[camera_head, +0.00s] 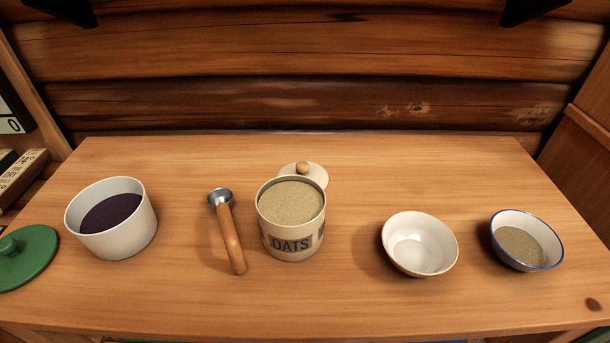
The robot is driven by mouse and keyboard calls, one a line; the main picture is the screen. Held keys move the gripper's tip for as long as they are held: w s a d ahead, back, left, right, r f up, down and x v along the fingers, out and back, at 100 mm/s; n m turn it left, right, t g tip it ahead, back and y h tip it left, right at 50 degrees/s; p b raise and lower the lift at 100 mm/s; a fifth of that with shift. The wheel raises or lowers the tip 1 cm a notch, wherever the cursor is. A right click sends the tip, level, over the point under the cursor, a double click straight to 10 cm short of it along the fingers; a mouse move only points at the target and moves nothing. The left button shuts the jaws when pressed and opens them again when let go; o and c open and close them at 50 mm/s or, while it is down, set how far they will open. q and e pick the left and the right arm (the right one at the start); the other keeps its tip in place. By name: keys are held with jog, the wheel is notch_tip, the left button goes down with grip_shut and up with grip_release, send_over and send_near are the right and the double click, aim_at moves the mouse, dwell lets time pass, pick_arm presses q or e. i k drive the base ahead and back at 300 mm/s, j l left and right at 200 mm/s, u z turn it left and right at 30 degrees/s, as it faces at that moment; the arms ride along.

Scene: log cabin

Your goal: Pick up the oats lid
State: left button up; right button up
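The oats lid (314,172) is a cream disc with a round wooden knob, lying on the table behind the oats canister. The canister hides the front part of the lid. The oats canister (291,241) is cream, labelled OATS, uncovered and full of pale oats almost to the rim. Neither my left nor my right gripper shows in the head view. Dark shapes at the top left and top right edges cannot be made out as grippers.
A wooden-handled scoop (230,235) lies left of the canister. A white pot (132,236) with dark contents and a green lid (38,252) are at the left. An empty white bowl (418,246) and a blue-rimmed bowl (508,252) with grain stand right. The table's back strip (420,165) is clear.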

aim_at(314, 170)
jog(key=k+l+z, duration=0.15)
jog(key=l, duration=0.55)
jog(key=k+l+z, duration=0.15)
jog(key=l, duration=0.6)
jog(key=k+l+z, duration=0.15)
jog(key=l, duration=0.6)
jog(key=k+l+z, duration=0.15)
jog(key=l, duration=0.65)
jog(key=i, duration=0.05)
